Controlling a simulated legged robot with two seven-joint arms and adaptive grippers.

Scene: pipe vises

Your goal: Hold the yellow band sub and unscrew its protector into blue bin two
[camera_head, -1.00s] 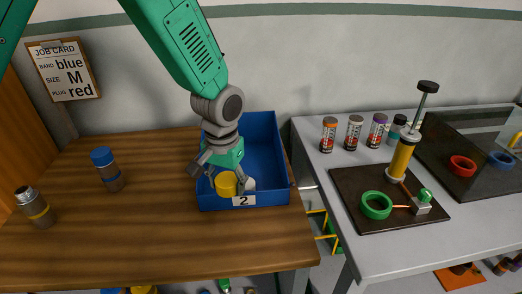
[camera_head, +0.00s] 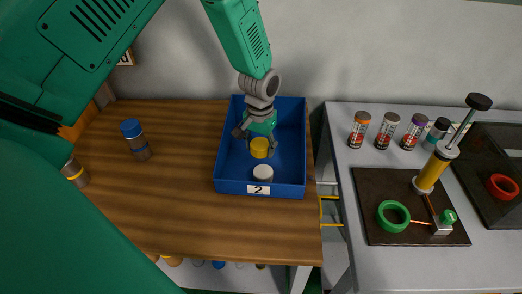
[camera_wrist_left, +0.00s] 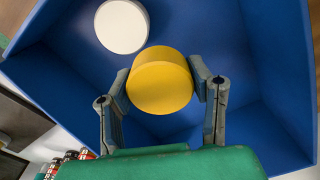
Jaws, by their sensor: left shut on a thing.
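My left gripper (camera_head: 259,145) is inside blue bin two (camera_head: 232,187), shut on a yellow protector cap (camera_head: 260,150). In the left wrist view the yellow cap (camera_wrist_left: 160,82) sits between both fingers (camera_wrist_left: 162,90). I cannot tell whether it touches the bin floor. A white cap (camera_head: 263,173) lies in the bin, in front of the yellow one. The grey yellow-band sub (camera_head: 76,173) stands on the wooden table at the left, partly hidden by my green arm link. My right gripper is not in view.
A blue-capped grey sub (camera_head: 134,139) stands left of the bin on the wooden table (camera_head: 185,215). On the grey table at right are several small cans (camera_head: 386,131) and a dark mat (camera_head: 377,225) with a green ring (camera_head: 393,216) and a yellow pump (camera_head: 432,173).

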